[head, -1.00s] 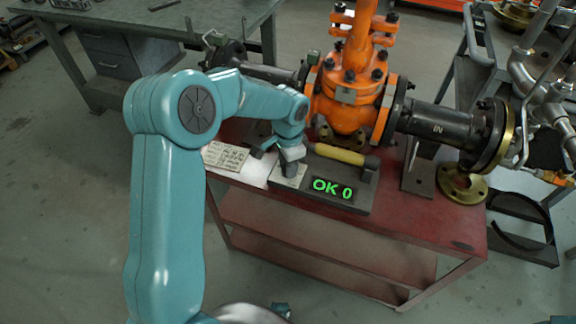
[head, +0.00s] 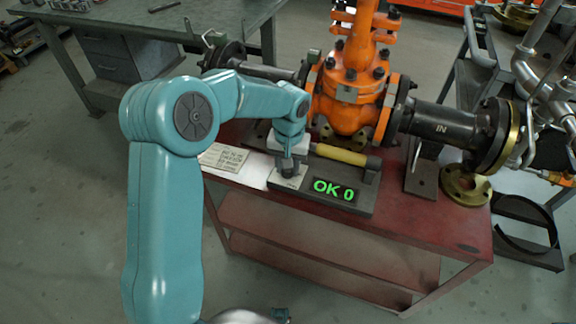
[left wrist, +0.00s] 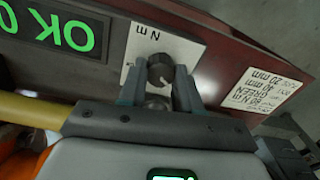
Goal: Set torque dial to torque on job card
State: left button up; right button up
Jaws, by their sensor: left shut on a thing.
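The torque dial (left wrist: 160,72) is a dark round knob on a white plate marked "N m" (left wrist: 141,48) in the left wrist view. My left gripper (left wrist: 160,88) is shut on the dial, one finger on each side. In the head view my left gripper (head: 287,165) points down at the plate and hides most of the dial. The display (head: 335,190) beside it reads "OK 0" in green. The job card (head: 224,157) lies left of the dial; in the left wrist view it (left wrist: 268,88) shows upside down, with a line like "80 N m". My right gripper is not in view.
A yellow-handled tool (head: 342,154) lies behind the display on the dark base. The orange gate valve (head: 350,85) with its dark pipe (head: 440,122) stands behind on the red cart (head: 420,225). The cart's front right top is clear.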

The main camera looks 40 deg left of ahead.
pick_arm(q)
jog(key=shift+s+f+n, duration=0.1)
jog(key=shift+n, duration=0.7)
jog(key=o, duration=1)
jog(key=shift+o, duration=0.2)
notch_tip(320, 180, up, 16)
jog(key=p, duration=0.3)
jog(key=shift+d+r, duration=0.15)
jog(key=shift+r, duration=0.05)
